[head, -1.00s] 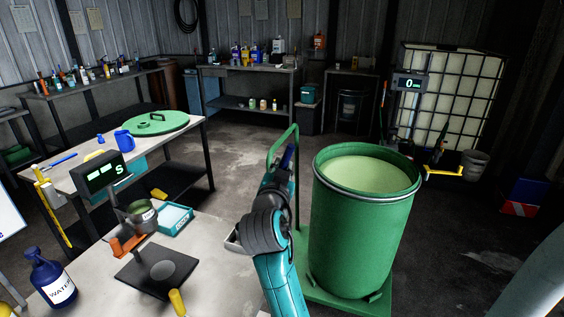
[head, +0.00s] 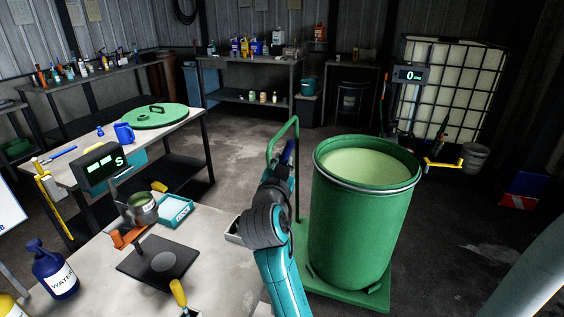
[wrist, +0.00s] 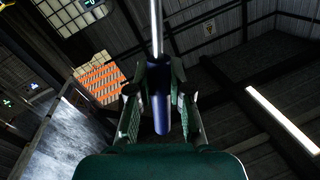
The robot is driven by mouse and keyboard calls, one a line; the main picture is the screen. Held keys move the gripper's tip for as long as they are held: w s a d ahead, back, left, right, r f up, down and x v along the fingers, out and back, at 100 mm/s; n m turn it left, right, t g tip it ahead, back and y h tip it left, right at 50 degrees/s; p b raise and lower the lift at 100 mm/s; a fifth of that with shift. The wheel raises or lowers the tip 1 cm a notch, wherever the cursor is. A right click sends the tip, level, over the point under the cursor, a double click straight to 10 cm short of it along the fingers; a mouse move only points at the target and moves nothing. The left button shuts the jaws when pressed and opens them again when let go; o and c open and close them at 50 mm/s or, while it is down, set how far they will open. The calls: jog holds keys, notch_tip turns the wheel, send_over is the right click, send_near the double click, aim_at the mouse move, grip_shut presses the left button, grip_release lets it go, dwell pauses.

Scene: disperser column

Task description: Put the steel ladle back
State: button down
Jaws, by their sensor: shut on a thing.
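The steel ladle shows in the wrist view as a bright steel shaft (wrist: 157,28) with a dark blue handle (wrist: 161,112). My gripper (wrist: 160,92) is shut around that handle, with the shaft running up out of the picture. In the head view my gripper (head: 286,160) is raised between the bench and the green drum (head: 360,225), just left of the drum, and a bit of blue handle shows at it. The ladle's bowl is not seen in the wrist view. The drum is open and full of pale green liquid (head: 362,163).
The near bench (head: 215,265) holds a scale display (head: 103,165), a metal can (head: 143,208), a teal tray (head: 174,210) and a blue water bottle (head: 52,272). A yellow holder (head: 443,164) stands by the caged tank (head: 450,90).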

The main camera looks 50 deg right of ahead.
jog(key=shift+f, duration=0.1)
jog(key=c, duration=1)
grip_release()
jog(key=shift+f, duration=0.1)
jog(key=v, duration=1.2)
